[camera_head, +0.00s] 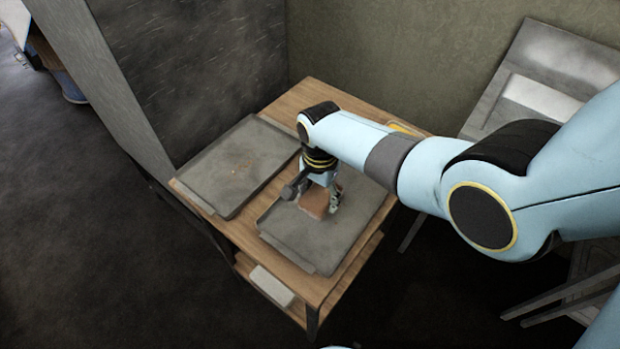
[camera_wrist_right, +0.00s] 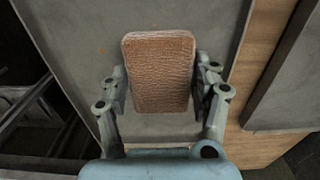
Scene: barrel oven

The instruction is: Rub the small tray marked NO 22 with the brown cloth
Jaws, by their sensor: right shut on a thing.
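The brown cloth (camera_head: 314,203) is a folded, textured pad. My right gripper (camera_head: 322,194) points down with its fingers shut on the cloth's two sides; the cloth also shows in the right wrist view (camera_wrist_right: 160,72), between the fingers (camera_wrist_right: 162,88). The cloth is over the middle of the right-hand grey tray (camera_head: 300,242), on it or just above; I cannot tell contact. A second grey tray (camera_head: 230,172), with brownish specks, lies to its left. No NO 22 marking is readable on either tray. My arm hides part of the right-hand tray. My left gripper is not visible.
Both trays lie on a wooden table (camera_head: 222,229) with a lower shelf, where a pale block (camera_head: 271,286) sits. A tall dark panel (camera_head: 205,70) stands behind the left tray. A grey, chair-like frame (camera_head: 545,85) stands at the right.

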